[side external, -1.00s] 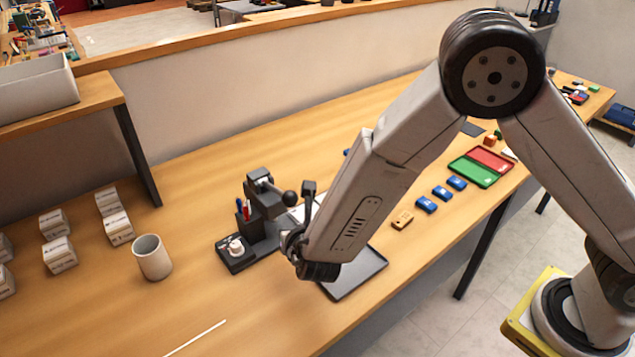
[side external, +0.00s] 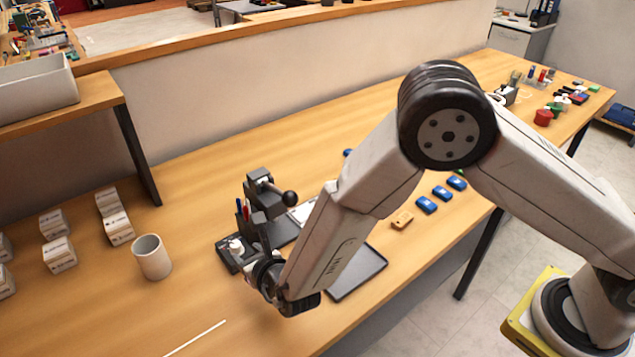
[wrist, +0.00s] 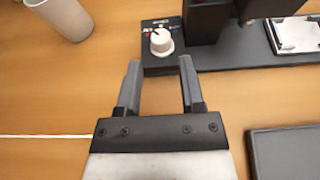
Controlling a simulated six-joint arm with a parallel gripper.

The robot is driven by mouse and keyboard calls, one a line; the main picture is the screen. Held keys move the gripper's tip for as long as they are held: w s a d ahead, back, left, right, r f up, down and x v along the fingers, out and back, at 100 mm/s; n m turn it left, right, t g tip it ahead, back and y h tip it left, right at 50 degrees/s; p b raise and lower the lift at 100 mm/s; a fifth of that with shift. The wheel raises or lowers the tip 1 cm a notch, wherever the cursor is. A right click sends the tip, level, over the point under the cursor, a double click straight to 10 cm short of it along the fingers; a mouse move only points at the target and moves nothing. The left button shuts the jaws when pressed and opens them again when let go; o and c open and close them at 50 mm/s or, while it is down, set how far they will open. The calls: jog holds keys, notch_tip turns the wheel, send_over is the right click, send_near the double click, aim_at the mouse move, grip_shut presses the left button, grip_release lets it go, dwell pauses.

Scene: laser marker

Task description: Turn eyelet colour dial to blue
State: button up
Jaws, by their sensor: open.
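The eyelet colour dial (wrist: 161,41) is a white knob on a black base plate, with small red and blue marks around it in the wrist view. It also shows as a small white knob in the side external view (side external: 236,246). My gripper (wrist: 159,75) is open and empty, its two fingers apart. The dial stands just beyond the fingertips, roughly in line with the gap between them, and no finger is seen touching it. In the side external view my gripper is beside the base plate, partly hidden by my wrist.
A black press with a ball-ended lever (side external: 289,198) rises from the base plate beside the dial. A white cup (side external: 152,257) stands to the left. A dark tray (side external: 362,272) lies at the right. A thin white stick (side external: 195,338) lies in front, with bare table around it.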

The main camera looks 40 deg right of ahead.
aim_at(236, 244)
jog(key=shift+x, duration=2.95)
grip_shut()
